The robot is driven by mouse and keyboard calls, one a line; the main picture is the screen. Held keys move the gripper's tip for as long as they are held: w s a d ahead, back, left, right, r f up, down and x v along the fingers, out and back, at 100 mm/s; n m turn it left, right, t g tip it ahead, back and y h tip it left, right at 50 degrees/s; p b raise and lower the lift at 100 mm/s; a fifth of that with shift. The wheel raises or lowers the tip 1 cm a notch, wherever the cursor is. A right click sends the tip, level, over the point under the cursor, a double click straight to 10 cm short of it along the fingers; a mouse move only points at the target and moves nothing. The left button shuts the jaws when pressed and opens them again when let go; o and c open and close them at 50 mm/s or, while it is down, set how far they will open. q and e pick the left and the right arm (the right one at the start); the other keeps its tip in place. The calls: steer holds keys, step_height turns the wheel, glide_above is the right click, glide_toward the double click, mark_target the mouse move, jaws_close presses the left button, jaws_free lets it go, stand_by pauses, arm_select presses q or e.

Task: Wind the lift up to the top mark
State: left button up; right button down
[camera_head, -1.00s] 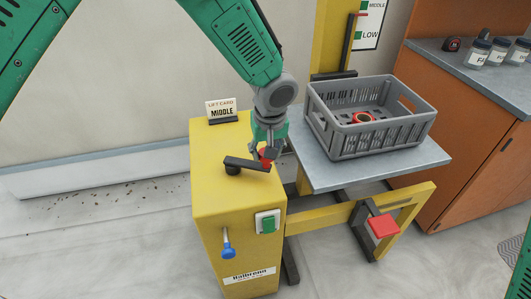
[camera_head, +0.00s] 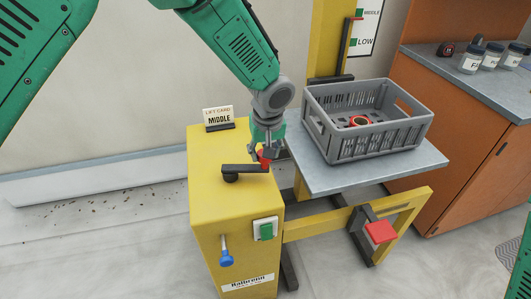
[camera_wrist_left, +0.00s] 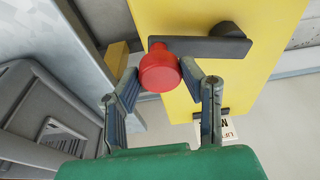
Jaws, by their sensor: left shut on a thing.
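The crank (camera_head: 240,169) is a black bar with a round pivot and a red knob, on top of the yellow lift cabinet (camera_head: 207,165). My left gripper (camera_head: 265,155) is around the red knob, which shows between its two fingers in the left wrist view (camera_wrist_left: 160,70). The lift platform (camera_head: 318,178) is a grey plate beside the cabinet. A red pointer (camera_head: 356,17) on the yellow mast lies just below the MIDDLE mark of the scale (camera_head: 368,28) and above LOW. The top of the scale is out of view. My right gripper is not in view.
A grey crate (camera_head: 368,140) with a red ring-shaped thing (camera_head: 360,121) inside stands on the platform. A "LIFT CARD MIDDLE" sign (camera_head: 219,116) stands on the cabinet. The cabinet front has a green switch (camera_head: 266,230) and a blue-knobbed lever (camera_head: 225,257). An orange-brown counter (camera_head: 450,125) with jars stands at right.

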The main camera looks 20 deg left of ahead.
arm_select(q)
steer(key=shift+w+r, duration=0.15)
steer(key=shift+w, duration=0.15)
steer(key=shift+w+a, duration=0.45)
steer(key=shift+w, duration=0.35)
steer(key=shift+w+a, duration=0.1)
steer(key=shift+w, duration=0.05)
steer(key=shift+w+a+p, duration=0.35)
steer(key=shift+w+a, duration=0.15)
steer(key=shift+w, duration=0.2)
steer(key=shift+w+a, duration=0.65)
steer(key=shift+a, duration=0.2)
